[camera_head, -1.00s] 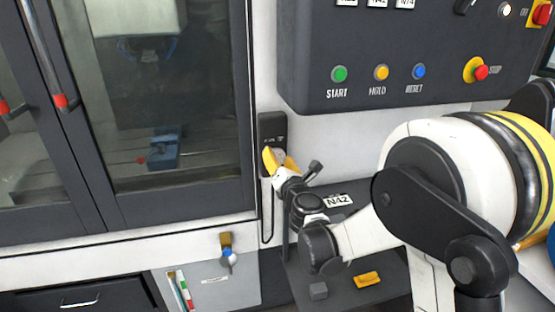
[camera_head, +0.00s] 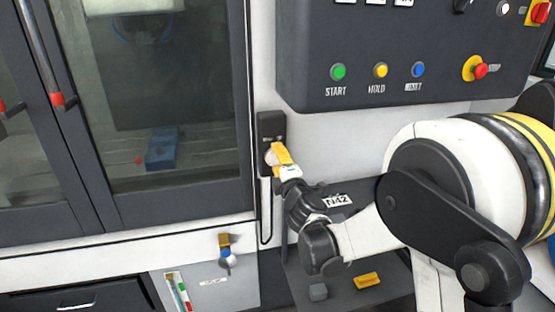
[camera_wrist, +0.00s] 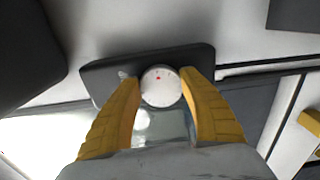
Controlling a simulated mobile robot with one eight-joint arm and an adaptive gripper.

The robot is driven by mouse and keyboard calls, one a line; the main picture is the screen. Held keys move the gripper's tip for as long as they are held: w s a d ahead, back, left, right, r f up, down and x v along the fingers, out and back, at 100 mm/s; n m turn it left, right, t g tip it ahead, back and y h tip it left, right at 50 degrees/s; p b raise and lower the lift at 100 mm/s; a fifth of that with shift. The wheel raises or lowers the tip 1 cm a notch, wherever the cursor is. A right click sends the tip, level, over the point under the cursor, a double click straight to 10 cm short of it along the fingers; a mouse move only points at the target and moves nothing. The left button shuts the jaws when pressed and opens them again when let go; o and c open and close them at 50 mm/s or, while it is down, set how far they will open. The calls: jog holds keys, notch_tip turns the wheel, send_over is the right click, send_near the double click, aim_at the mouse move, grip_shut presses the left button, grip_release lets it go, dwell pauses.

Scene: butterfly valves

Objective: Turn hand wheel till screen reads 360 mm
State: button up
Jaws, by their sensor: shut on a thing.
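The hand wheel is a small pale round knob (camera_wrist: 161,88) with a red dot and small dark marks, seen in the wrist view. It sits on a dark handheld box (camera_wrist: 105,77) mounted on the white machine wall; this box also shows in the head view (camera_head: 270,127). My gripper (camera_wrist: 160,85) has its yellow fingers on either side of the knob, shut on it. In the head view my gripper (camera_head: 277,158) is at the box's lower part and covers much of the knob. No screen with a readable number shows in these frames.
A dark control panel (camera_head: 340,40) with START, HOLD and RESET buttons and a red stop button (camera_head: 481,71) is above my arm. Left is the machine's glazed door (camera_head: 165,90).

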jog(key=shift+f+m+b, duration=0.15)
jog(key=shift+m+b, duration=0.15)
jog(key=shift+m, duration=3.9)
jog(key=o, duration=1.2)
jog(key=v, duration=1.2)
